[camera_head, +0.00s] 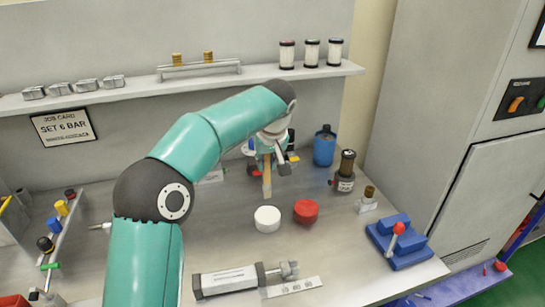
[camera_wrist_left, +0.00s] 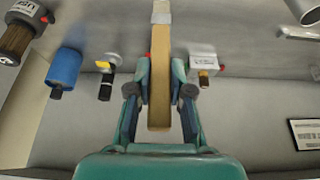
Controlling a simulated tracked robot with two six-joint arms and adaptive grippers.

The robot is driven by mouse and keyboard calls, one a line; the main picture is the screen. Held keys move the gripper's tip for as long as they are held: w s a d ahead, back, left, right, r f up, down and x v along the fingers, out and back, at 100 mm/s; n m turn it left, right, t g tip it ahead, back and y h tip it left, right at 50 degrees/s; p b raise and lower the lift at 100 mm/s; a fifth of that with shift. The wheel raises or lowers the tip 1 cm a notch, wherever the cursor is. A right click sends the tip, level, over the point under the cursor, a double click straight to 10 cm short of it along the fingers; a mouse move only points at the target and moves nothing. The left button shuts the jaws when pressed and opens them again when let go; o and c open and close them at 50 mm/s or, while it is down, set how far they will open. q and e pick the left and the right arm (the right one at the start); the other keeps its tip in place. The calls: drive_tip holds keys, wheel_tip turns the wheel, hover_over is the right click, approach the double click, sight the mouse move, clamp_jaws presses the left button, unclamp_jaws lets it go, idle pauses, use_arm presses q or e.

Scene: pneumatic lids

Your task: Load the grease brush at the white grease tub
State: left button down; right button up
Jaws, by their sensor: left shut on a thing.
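The white grease tub (camera_head: 267,219) stands on the bench near the middle, with a red tub (camera_head: 306,211) close to its right. My left gripper (camera_head: 266,163) is behind and above the white tub, shut on the grease brush (camera_head: 267,183). The brush shows as a tan, upright stick below the fingers in the head view. In the left wrist view its tan handle (camera_wrist_left: 159,108) runs between the two fingers, with a pale end at the top edge. The brush is close to the white tub, but I cannot tell how high its lower end is. My right gripper is not in view.
A blue bottle (camera_head: 324,147), a filter unit (camera_head: 345,172) and a small brass-topped fitting (camera_head: 367,200) stand to the right. A blue block with a red-knobbed lever (camera_head: 398,243) is at the right front. A grey cylinder (camera_head: 232,281) lies in front.

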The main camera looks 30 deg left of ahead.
sight(267, 180)
use_arm(q)
wheel_tip(267, 180, down, 4)
drive_tip(key=b, duration=0.3)
drive_tip(key=shift+f+b, duration=0.1)
drive_tip(key=shift+b, duration=0.2)
drive_tip(key=shift+f+b, duration=0.75)
drive_tip(key=shift+f, duration=0.05)
drive_tip(key=shift+s+f+b, duration=0.1)
drive_tip(key=shift+f+b, duration=0.2)
drive_tip(key=shift+f, duration=0.2)
idle(1.1)
wheel_tip(267, 180, up, 7)
drive_tip(key=p, duration=0.6)
drive_tip(key=shift+r+p, duration=0.1)
drive_tip(key=shift+p, duration=0.2)
idle(0.6)
